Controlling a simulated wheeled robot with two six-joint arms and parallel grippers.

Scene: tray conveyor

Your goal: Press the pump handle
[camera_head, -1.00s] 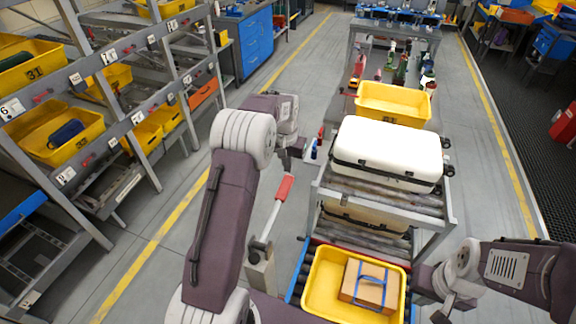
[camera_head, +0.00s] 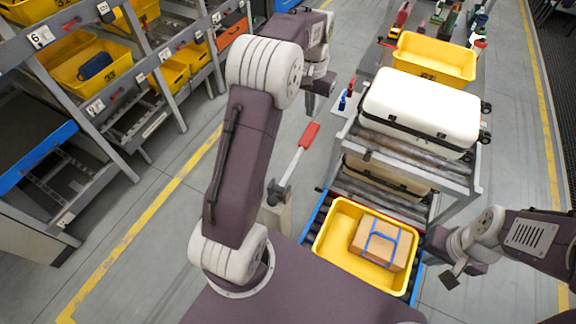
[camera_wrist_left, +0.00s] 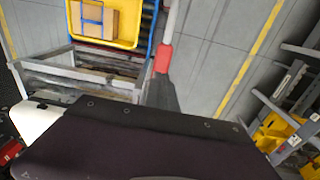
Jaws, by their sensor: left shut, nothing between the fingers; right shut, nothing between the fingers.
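The pump handle is a pale rod with a red grip (camera_head: 309,136), slanting up from a grey post (camera_head: 278,214) beside the conveyor. Its red grip also shows in the left wrist view (camera_wrist_left: 163,58). My left gripper (camera_head: 318,88) is shut and empty. In the head view it appears just above and beyond the red grip. In the left wrist view a dark finger shape (camera_wrist_left: 161,95) lies close to the grip; I cannot tell whether they touch. My right gripper (camera_head: 452,276) is shut and empty, right of the yellow tray.
A yellow tray (camera_head: 326,240) holding a cardboard box with a blue strap (camera_head: 381,244) sits on the roller conveyor. Behind it, a white suitcase (camera_head: 420,105) rests on a metal frame, with another yellow tray (camera_head: 433,58) beyond. Shelving stands left; clear floor lies between.

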